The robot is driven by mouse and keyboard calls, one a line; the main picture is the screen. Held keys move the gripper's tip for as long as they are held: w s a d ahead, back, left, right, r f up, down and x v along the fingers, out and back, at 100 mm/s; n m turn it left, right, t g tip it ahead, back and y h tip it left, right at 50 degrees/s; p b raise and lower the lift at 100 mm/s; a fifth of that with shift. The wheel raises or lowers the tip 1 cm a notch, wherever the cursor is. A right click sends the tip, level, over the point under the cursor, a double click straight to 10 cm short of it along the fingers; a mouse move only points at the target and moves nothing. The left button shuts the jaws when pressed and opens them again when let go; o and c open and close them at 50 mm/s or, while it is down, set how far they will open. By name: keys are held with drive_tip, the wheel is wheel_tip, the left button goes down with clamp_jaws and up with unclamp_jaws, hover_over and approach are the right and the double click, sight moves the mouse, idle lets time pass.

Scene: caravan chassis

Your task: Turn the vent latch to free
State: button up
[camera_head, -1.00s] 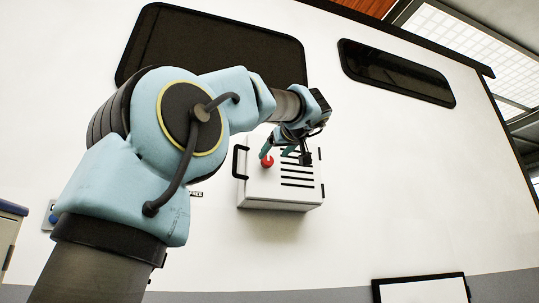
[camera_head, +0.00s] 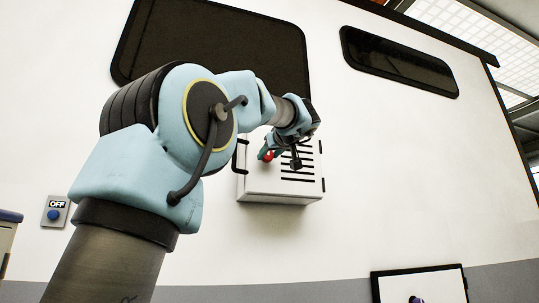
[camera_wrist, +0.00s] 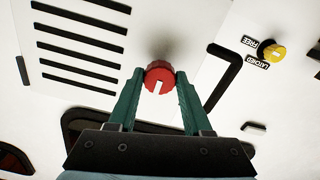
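A red round knob (camera_wrist: 159,76) with a white mark sits on a white slotted vent box (camera_head: 283,197) on the caravan wall. The white mark points toward my gripper in the wrist view. A yellow knob (camera_wrist: 274,51) with a FREE label (camera_wrist: 249,41) and a LATCHED label (camera_wrist: 257,62) is apart at the right; its pointer is too small to read.
A black handle (camera_head: 237,157) stands on the box's left side. A dark window (camera_head: 215,45) lies above the box. An OFF sign with a blue button (camera_head: 54,214) is at the left. A black-framed panel (camera_head: 420,283) is at lower right. The wall right of the box is clear.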

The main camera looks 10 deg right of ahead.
clamp_jaws()
drive_tip(key=shift+m, duration=0.3)
drive_tip(key=m+b, duration=0.2)
drive_tip(key=shift+f+m, duration=0.1)
drive_tip(key=shift+m, duration=0.3)
drive_tip(key=m+b, duration=0.1)
drive_tip(key=m, duration=0.9)
drive_tip(key=shift+m+p, duration=0.45)
drive_tip(key=shift+m, duration=1.75)
